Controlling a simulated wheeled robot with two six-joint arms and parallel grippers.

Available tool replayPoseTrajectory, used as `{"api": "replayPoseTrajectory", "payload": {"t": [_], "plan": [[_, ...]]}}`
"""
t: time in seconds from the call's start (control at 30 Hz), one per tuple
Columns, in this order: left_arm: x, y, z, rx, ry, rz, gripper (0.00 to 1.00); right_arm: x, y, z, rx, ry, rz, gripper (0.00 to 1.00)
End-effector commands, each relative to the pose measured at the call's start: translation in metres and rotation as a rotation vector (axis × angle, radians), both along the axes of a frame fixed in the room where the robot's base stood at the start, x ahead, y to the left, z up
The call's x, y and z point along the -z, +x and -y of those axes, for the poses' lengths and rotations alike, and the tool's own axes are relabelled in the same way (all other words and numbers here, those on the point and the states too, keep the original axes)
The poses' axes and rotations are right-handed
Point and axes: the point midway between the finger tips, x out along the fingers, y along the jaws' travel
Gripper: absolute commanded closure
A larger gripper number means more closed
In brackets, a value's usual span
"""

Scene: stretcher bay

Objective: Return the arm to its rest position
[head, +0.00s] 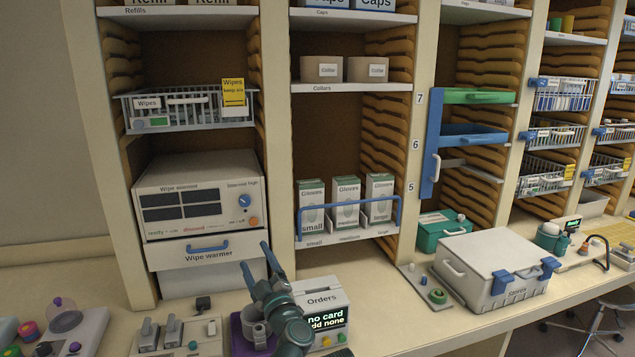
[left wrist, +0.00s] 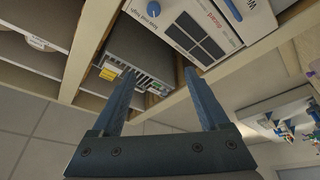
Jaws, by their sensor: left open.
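My left gripper (head: 276,264) is in the lower middle of the head view, its two blue fingers spread apart and pointing up. It is open with nothing between the fingers. In the left wrist view the gripper (left wrist: 158,92) shows both fingers wide apart, with the shelf unit beyond them. The gripper is in front of the shelf upright, just right of the wipe warmer's drawer (head: 209,249). I cannot tell from the head view whether it is clear of the drawer front. My right gripper is not in view.
The wipe warmer (head: 196,196) stands in the left bay. Below my arm on the counter are an orders box (head: 325,300), a purple pad (head: 240,330) and a switch panel (head: 178,333). Glove boxes (head: 345,203) fill a shelf to the right.

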Motion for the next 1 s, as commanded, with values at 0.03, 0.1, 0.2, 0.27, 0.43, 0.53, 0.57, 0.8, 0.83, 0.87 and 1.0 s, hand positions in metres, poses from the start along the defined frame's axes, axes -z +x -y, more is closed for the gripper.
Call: {"api": "replayPoseTrajectory", "payload": {"t": [0.03,0.1,0.2,0.27,0.43,0.53,0.57,0.8,0.83,0.87,1.0], "plan": [[0.000,0.002,0.002,0.019,0.009,-0.003,0.22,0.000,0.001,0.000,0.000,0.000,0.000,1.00],[-0.001,0.005,0.006,0.045,0.022,-0.008,0.22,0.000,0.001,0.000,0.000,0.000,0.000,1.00],[-0.001,0.009,0.013,0.091,0.045,-0.017,0.22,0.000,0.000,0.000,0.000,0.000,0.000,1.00],[-0.001,0.012,0.019,0.124,0.060,-0.026,0.22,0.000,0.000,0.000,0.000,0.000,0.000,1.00],[0.004,0.021,0.037,0.244,0.121,-0.066,0.22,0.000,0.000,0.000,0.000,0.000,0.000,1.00],[0.011,0.026,0.052,0.335,0.168,-0.108,0.22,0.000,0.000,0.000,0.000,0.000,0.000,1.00],[0.014,0.027,0.057,0.364,0.184,-0.124,0.22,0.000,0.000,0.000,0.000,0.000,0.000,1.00],[0.073,0.023,0.098,0.670,0.342,-0.392,0.22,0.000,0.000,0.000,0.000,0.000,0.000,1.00],[0.085,0.020,0.101,0.709,0.362,-0.444,0.22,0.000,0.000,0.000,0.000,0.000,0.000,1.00],[0.097,0.016,0.103,0.744,0.379,-0.497,0.22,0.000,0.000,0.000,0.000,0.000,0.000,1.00],[0.155,-0.012,0.100,0.873,0.436,-0.764,0.22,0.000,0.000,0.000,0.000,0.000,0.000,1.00]]}}
